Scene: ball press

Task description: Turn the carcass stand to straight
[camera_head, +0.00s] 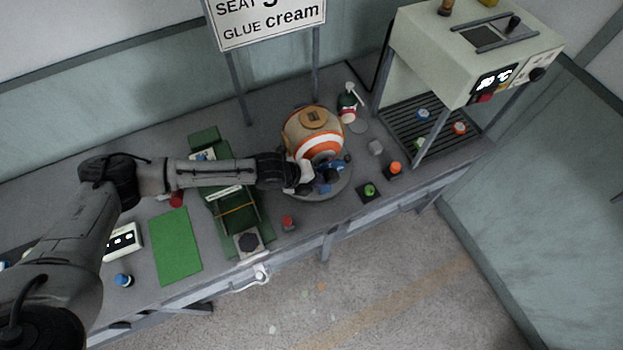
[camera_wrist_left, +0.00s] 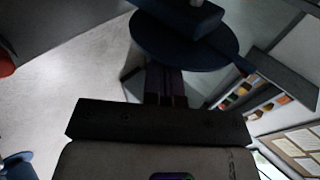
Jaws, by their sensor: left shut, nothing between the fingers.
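The carcass stand (camera_head: 340,188) is a grey round plate near the front edge of the bench. An orange and white ball carcass (camera_head: 303,131) with a brown top piece sits on it. A dark blue part (camera_head: 332,175) is at the front of the carcass. My left gripper (camera_head: 318,180) is shut and empty, right beside this blue part and over the stand; contact cannot be told. In the left wrist view its fingers (camera_wrist_left: 165,88) point at a dark blue disc (camera_wrist_left: 185,42). The gripper partly hides the stand's left side. My right gripper is out of view.
A pale press (camera_head: 460,50) with a slatted base stands at the right. A glue bottle (camera_head: 348,103) is behind the stand. Green and orange buttons (camera_head: 370,190) (camera_head: 395,168) lie right of it.

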